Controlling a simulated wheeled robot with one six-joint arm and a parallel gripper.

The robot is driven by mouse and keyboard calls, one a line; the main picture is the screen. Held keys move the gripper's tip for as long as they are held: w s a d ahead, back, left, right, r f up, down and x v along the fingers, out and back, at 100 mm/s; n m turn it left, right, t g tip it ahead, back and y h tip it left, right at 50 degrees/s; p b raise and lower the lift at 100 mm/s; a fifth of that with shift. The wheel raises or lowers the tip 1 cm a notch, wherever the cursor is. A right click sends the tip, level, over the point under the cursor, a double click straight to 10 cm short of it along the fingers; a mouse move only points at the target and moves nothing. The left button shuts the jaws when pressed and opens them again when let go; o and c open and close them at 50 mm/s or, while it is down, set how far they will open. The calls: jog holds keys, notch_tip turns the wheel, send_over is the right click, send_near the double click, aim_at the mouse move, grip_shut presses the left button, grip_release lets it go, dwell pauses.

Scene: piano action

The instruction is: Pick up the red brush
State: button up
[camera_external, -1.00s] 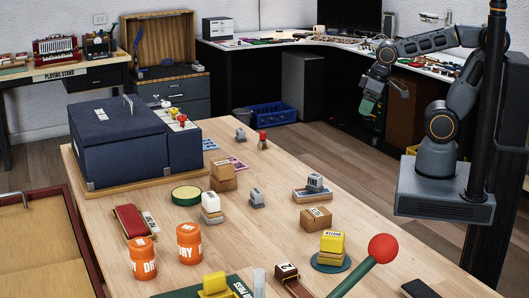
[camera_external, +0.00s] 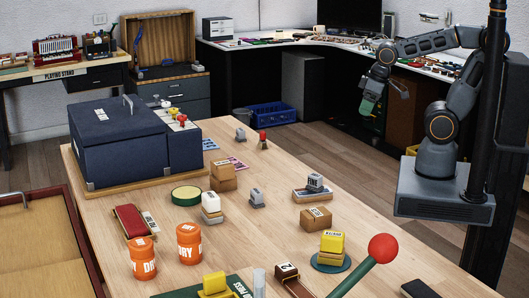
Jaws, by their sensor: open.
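A long red object with a pale edge, seemingly the red brush (camera_external: 129,221), lies on the left part of the wooden table (camera_external: 275,190). A small white label stands against its right side. I cannot make out bristles at this size. My gripper (camera_external: 385,98) is open and hangs in the air beyond the table's far right edge. It is well away from the red brush and appears empty.
Two orange canisters (camera_external: 188,243) stand just in front of the brush. A round green pad (camera_external: 186,196) lies behind it. A large blue case (camera_external: 120,150) fills the table's far left. A red-knobbed green lever (camera_external: 382,248) rises at the front.

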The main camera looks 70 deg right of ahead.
jog(key=shift+c, duration=0.9)
